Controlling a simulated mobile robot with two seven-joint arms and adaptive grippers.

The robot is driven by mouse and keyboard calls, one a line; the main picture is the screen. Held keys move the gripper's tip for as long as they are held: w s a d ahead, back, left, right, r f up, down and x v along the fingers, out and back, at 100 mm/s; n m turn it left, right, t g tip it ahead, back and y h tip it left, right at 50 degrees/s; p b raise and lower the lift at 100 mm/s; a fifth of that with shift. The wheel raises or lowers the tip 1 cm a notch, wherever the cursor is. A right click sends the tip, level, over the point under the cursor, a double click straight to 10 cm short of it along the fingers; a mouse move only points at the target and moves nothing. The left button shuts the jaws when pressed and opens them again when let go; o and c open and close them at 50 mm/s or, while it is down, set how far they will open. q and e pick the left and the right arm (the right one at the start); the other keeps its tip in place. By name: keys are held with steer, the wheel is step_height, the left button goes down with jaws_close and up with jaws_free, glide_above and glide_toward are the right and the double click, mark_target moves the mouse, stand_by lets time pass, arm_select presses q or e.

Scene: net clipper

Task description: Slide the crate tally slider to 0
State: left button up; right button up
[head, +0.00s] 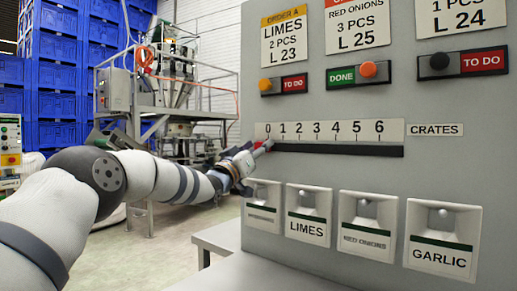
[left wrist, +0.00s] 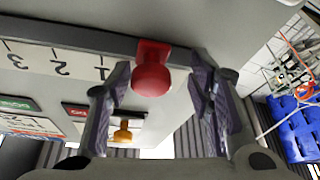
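The crate tally slider has a red knob (head: 267,144) on a dark horizontal rail (head: 340,150) under a white scale (head: 332,131) marked 0 to 6. In the head view the knob is at the left end, just below the 0. In the left wrist view the red knob (left wrist: 152,76) shows past the 1, and the 0 is not visible. My left gripper (head: 252,156) is at the rail's left end. Its fingers (left wrist: 160,92) are apart, with the knob between them in view, nearer the left finger. Contact cannot be told. My right gripper is not in view.
Above the scale are order cards and switches with orange, red and black knobs (head: 368,69). Below it are labelled dispensers (head: 308,215) jutting from the grey panel (head: 222,237). A white ledge (head: 265,274) lies beneath. Blue crates (head: 55,75) and a machine stand far behind.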

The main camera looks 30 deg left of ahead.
arm_select(q)
steer(key=shift+d+r, duration=0.1)
steer(key=shift+d, duration=0.05)
steer(key=v, duration=1.2)
steer(key=shift+s, duration=0.1)
